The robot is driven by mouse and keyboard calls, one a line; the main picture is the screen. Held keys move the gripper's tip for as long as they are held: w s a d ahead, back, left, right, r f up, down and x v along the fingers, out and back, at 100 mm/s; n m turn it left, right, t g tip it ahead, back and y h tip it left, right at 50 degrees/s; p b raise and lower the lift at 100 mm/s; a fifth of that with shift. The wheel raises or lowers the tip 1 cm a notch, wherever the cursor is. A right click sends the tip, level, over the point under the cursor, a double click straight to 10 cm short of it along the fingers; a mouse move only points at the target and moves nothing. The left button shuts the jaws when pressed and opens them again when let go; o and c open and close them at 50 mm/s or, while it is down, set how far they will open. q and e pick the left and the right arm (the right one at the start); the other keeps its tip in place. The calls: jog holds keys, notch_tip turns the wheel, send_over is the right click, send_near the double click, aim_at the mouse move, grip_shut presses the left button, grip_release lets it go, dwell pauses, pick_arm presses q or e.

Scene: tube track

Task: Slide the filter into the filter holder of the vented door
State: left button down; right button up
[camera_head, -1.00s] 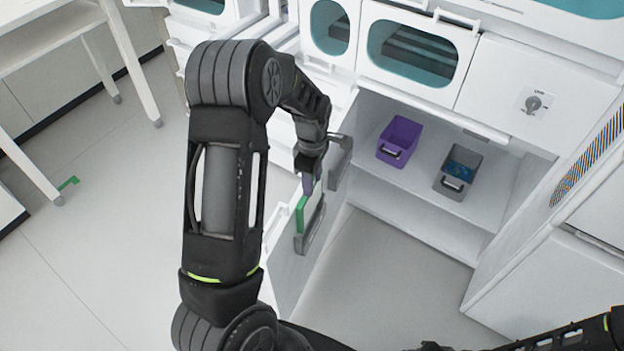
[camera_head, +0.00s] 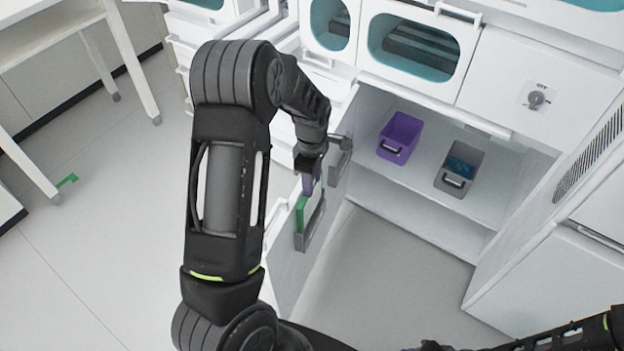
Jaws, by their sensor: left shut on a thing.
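My left gripper (camera_head: 309,186) reaches down beside the open vented door (camera_head: 288,272) and is shut on the filter. The filter (camera_head: 300,215) shows as a thin green edge just below the fingertips. It lies close against a grey bracket (camera_head: 313,226) on the door, which looks like part of the filter holder. A second grey bracket (camera_head: 341,158) is higher on the door. I cannot tell how far the filter is inside the holder. My right arm lies along the bottom right edge, and its fingers cannot be made out.
The open cabinet holds a purple bin (camera_head: 400,135) and a grey bin (camera_head: 459,168) with blue contents on its shelf (camera_head: 425,189). A knob panel (camera_head: 537,97) is above right. A white table (camera_head: 50,45) stands at the upper left. The floor left of my arm is mostly clear.

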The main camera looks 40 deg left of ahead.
pick_arm(q)
jog(key=shift+f, duration=0.5)
jog(key=shift+f+b, duration=0.65)
jog(key=shift+b, duration=0.05)
jog(key=shift+f, duration=0.1)
jog(key=shift+f+b, duration=0.5)
jog(key=shift+f, duration=0.35)
jog(key=shift+f+b, duration=1.15)
jog(key=shift+f, duration=0.3)
